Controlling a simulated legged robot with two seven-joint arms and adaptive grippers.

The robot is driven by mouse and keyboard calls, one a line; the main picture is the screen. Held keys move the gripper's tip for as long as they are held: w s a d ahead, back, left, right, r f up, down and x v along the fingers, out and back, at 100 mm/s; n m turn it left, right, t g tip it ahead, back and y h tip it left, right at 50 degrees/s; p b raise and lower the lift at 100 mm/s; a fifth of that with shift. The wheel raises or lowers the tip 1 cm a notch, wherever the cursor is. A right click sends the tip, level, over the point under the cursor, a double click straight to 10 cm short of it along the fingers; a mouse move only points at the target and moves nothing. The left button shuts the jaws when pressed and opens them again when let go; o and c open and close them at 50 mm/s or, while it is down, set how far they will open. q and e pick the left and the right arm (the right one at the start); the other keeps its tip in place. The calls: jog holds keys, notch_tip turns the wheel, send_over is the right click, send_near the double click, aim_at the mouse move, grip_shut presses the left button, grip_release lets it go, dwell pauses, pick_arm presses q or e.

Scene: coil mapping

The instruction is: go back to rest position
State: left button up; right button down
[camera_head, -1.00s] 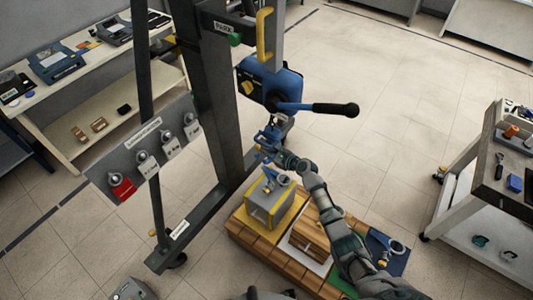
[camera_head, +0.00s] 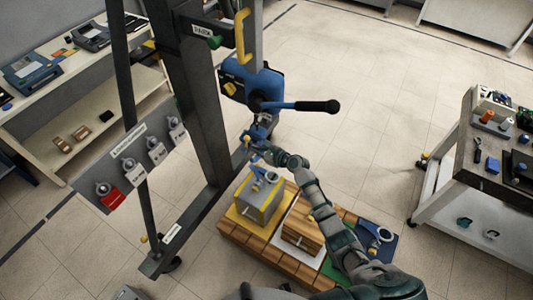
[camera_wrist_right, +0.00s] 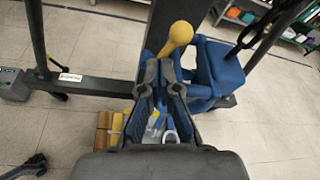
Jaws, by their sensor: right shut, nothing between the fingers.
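My right arm reaches up from the lower right in the head view. Its right gripper (camera_head: 252,146) is just below the blue hoist (camera_head: 254,84), close to the hoist's hanging hook parts; I cannot tell whether it touches them. In the right wrist view the gripper (camera_wrist_right: 166,66) has its fingers together with nothing held. A yellow knob (camera_wrist_right: 178,37) shows just beyond the fingertips. Below the gripper stands a grey block on a yellow base (camera_head: 258,202) with a blue-grey shackle on top. My left gripper is not in view.
A dark steel frame (camera_head: 205,110) with a switch panel (camera_head: 130,160) stands left of the arm. The hoist's black-tipped lever (camera_head: 318,106) sticks out right. A wooden pallet (camera_head: 262,258) carries a wooden crate (camera_head: 302,232). A cart (camera_head: 450,160) stands right; open floor lies between.

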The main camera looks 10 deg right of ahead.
jog(key=f+v, duration=0.1)
jog(key=v, duration=0.9)
jog(key=s+d+f+n+g+h+b, duration=0.1)
jog(key=s+d+f+n+h, duration=0.15)
jog(key=f, duration=0.85)
jog(key=s+d+f+n+g+h, duration=0.15)
jog(key=s+f, duration=0.25)
jog(key=f, duration=0.7)
jog(key=s+d+f+n+g+h+b, duration=0.1)
jog(key=s+f+n, duration=0.2)
jog(key=s+f, duration=0.4)
jog(key=s+d+f+n+g+h+b, duration=0.15)
jog(key=s+f+n, duration=0.3)
jog(key=f, duration=0.55)
jog(key=s+f+n+g, duration=0.1)
jog(key=s+f+n, duration=0.4)
jog(key=s, duration=0.7)
jog(key=s+f+n+g+h, duration=0.1)
jog(key=s+f+n, duration=0.4)
jog(key=s, duration=0.8)
jog(key=s+f+n+g+h+b, duration=0.1)
jog(key=s+f+n+g, duration=0.2)
jog(key=s, duration=1)
notch_tip(320, 180, down, 4)
jog(key=a+n, duration=0.1)
jog(key=n, duration=0.1)
jog(key=shift+s+f+n, duration=0.2)
jog(key=shift+n, duration=0.15)
jog(key=shift+h, duration=0.25)
